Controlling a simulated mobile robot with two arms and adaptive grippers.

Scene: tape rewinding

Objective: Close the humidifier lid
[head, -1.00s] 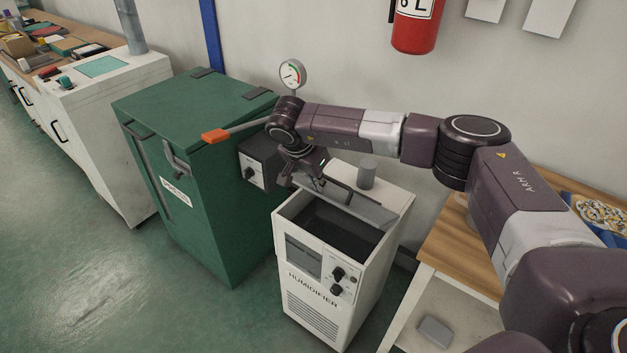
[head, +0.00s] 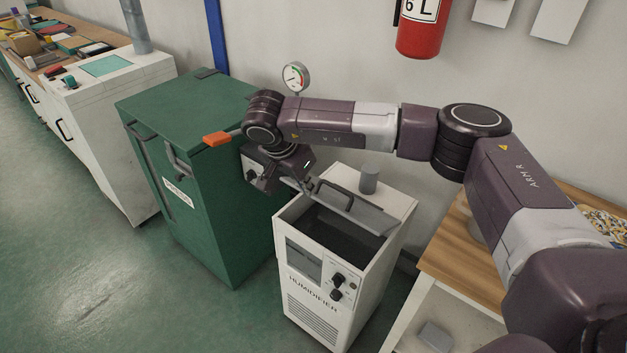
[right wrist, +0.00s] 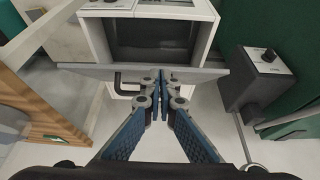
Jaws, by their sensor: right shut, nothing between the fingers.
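The white humidifier (head: 319,320) stands on the floor in the middle of the head view, its dark inside showing. Its grey lid (head: 372,217) with a dark handle (head: 332,187) stands partly raised at the back of the opening. In the right wrist view the shut fingertips (right wrist: 160,77) are at the middle of the lid plate (right wrist: 95,72), seen nearly edge-on. I cannot tell whether they touch it. The handle (right wrist: 128,82) is beside them on the left. My left gripper is out of view.
A green cabinet (head: 215,210) stands close on the left, with a grey control box (right wrist: 262,75) beside the humidifier. A grey cylinder (head: 369,180) rises from the humidifier's top. A wooden table (head: 462,255) is on the right. The floor at front left is clear.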

